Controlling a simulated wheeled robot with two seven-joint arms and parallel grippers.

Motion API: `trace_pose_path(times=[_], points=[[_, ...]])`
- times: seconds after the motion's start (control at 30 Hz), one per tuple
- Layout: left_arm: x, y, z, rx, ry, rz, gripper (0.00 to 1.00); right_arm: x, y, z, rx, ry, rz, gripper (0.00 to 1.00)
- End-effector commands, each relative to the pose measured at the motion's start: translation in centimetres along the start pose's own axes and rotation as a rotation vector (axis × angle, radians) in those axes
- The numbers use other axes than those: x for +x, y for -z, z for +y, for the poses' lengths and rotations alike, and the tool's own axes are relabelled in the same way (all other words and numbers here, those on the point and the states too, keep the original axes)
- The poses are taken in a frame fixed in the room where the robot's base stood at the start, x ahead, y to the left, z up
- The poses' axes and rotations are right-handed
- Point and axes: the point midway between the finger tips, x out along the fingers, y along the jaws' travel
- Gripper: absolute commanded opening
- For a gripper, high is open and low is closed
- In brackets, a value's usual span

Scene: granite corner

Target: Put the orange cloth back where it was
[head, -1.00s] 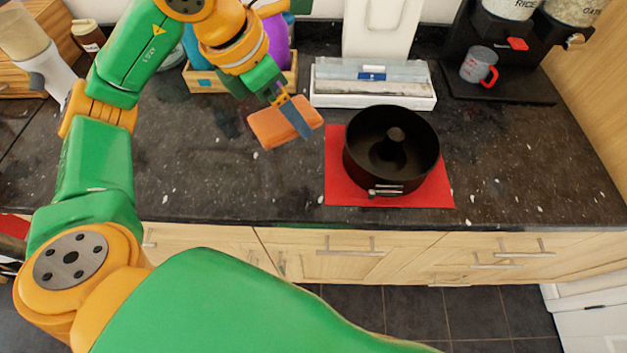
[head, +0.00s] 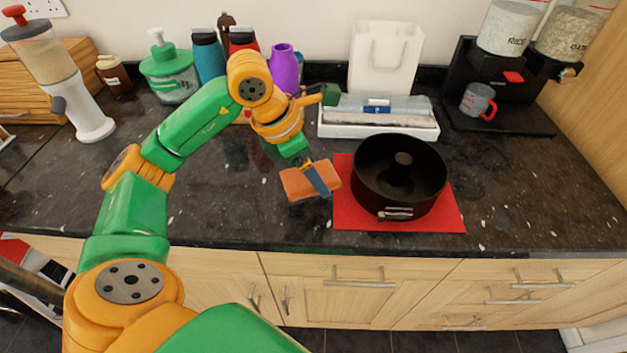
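The orange cloth (head: 297,184) is a folded, flat rectangular pad in the middle of the head view, just left of the black ring-shaped pan. My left gripper (head: 318,180) reaches down over it from the left. One blue-grey finger lies across the cloth's near face; the other finger is hidden behind it. The cloth is pinched between them. Its right end overlaps the left edge of the red mat (head: 346,213) in the picture. I cannot tell whether it is held above the counter or touches it. My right gripper is not in view.
The black pan (head: 372,184) stands on the red mat. A white tray (head: 350,131) with packets is behind. Bottles, a purple vase (head: 284,68) and a green soap dispenser (head: 170,75) line the back left. The dark counter is clear at front left (head: 225,215).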

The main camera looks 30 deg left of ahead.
Motion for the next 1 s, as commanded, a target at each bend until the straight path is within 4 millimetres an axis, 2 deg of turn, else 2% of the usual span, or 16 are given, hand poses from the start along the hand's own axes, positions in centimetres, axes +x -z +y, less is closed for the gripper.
trace_pose_path(times=[0.03,0.2,0.43,0.8,0.83,0.87,1.0], points=[[0.8,0.2,0.6,-0.004,0.001,0.004,0.32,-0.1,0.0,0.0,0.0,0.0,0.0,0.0],[3.2,1.2,0.4,0.0,0.001,0.004,0.32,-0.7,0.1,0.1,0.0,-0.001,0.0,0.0],[3.4,1.2,0.4,0.001,-0.001,0.0,0.32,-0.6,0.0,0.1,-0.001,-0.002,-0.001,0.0],[4.5,1.7,0.4,0.0,-0.001,0.0,0.32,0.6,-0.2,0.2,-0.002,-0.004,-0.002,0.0],[4.3,1.6,0.4,0.0,-0.001,0.0,0.92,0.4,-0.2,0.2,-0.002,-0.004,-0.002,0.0],[4.3,1.6,0.4,0.0,0.0,0.0,1.0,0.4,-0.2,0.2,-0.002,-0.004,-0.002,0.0],[4.2,1.6,0.4,0.0,0.0,0.0,1.0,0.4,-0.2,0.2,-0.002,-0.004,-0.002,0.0]])
